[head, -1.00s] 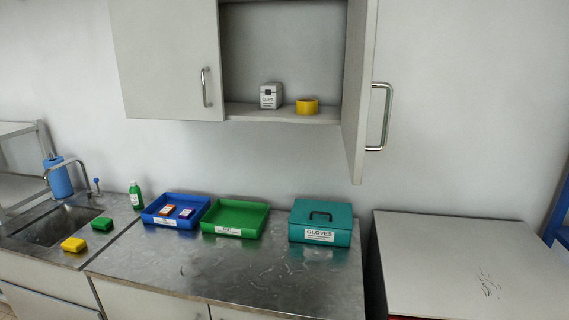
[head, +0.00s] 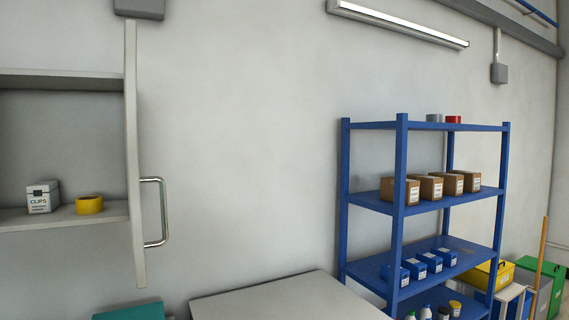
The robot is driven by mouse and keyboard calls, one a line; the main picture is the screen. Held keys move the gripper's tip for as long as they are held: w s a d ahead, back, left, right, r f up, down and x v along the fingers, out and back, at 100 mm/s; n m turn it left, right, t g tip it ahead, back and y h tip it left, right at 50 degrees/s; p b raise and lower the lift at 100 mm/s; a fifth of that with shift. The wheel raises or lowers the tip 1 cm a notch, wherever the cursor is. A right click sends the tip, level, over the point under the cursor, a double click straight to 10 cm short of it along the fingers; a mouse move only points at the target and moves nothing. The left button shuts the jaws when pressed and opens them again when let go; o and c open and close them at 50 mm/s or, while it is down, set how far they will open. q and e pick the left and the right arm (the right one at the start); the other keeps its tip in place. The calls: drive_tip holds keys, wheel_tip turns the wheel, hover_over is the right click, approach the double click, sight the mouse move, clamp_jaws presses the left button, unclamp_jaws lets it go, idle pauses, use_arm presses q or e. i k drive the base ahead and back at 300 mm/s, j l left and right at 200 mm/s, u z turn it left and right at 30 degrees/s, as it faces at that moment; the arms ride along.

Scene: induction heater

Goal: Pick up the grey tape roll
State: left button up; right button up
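A grey tape roll (head: 434,118) sits on the top shelf of the blue shelving unit (head: 402,160), at the right of the head view. A red roll (head: 453,119) stands just right of it on the same shelf. Both are small and seen from below, so only their upper parts show clearly. Neither of my grippers is in view.
Brown boxes (head: 430,186) and blue boxes (head: 429,262) fill lower shelves. A grey-topped surface (head: 285,298) stands left of the shelving.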

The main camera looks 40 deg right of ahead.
sight(429, 117)
drive_tip(key=z, duration=2.15)
drive_tip(key=i+l+z, duration=0.7)
drive_tip(key=i, duration=0.15)
drive_tip(key=i+l+z, duration=0.1)
drive_tip(key=i+z, duration=0.35)
drive_tip(key=i, duration=1.2)
drive_tip(key=i+u, duration=0.45)
drive_tip(key=i+l+u, duration=0.2)
drive_tip(key=u, duration=0.2)
drive_tip(key=i+l+u, duration=0.3)
drive_tip(key=u, duration=0.15)
drive_tip(key=i+l+u, duration=0.2)
drive_tip(key=l+u, duration=0.2)
